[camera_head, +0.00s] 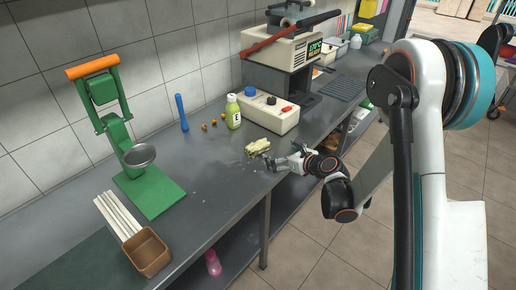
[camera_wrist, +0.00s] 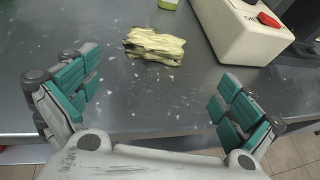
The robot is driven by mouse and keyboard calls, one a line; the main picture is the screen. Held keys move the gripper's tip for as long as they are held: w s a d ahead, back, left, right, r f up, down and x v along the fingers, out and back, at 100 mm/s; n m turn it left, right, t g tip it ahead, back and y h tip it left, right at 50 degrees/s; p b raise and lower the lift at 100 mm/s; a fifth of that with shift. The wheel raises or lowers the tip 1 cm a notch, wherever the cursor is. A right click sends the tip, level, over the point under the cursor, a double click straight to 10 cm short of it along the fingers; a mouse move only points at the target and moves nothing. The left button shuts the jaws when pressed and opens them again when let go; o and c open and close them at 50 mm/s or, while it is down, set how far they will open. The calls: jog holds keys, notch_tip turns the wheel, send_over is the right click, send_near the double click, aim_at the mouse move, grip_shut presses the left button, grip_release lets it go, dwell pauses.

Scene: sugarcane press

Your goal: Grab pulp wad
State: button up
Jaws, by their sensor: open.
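The pulp wad (camera_head: 258,146) is a pale yellow, fibrous lump lying on the grey metal counter near its front edge. In the wrist view the pulp wad (camera_wrist: 154,45) lies beyond my fingertips, a little left of the middle. My gripper (camera_head: 271,161) is just in front of the wad, at the counter's front edge. In the wrist view my gripper (camera_wrist: 158,88) has its two teal-padded fingers spread wide, with only bare counter between them. The fingers do not touch the wad.
A white control box (camera_head: 268,112) stands behind the wad, with a green bottle (camera_head: 233,111) beside it. A green press (camera_head: 124,150), a brown box (camera_head: 147,252) and white sticks (camera_head: 118,215) are at left. The counter (camera_head: 215,170) left of the wad is clear.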

aim_at(258, 145)
jog(key=b+x, duration=0.2)
jog(key=x, duration=0.6)
jog(key=shift+s+f, duration=0.1)
jog(key=shift+a+r+b+x, duration=0.15)
jog(key=shift+b+x, duration=0.3)
jog(key=shift+x, duration=0.55)
jog(key=shift+a+r+b+x, duration=0.15)
jog(key=shift+b+x, duration=0.35)
jog(key=shift+x, duration=0.45)
jog(key=shift+r+b+x, duration=0.1)
jog(key=shift+b+x, duration=0.35)
jog(key=shift+x, duration=0.55)
jog(key=shift+r, duration=0.1)
jog(key=c, duration=1)
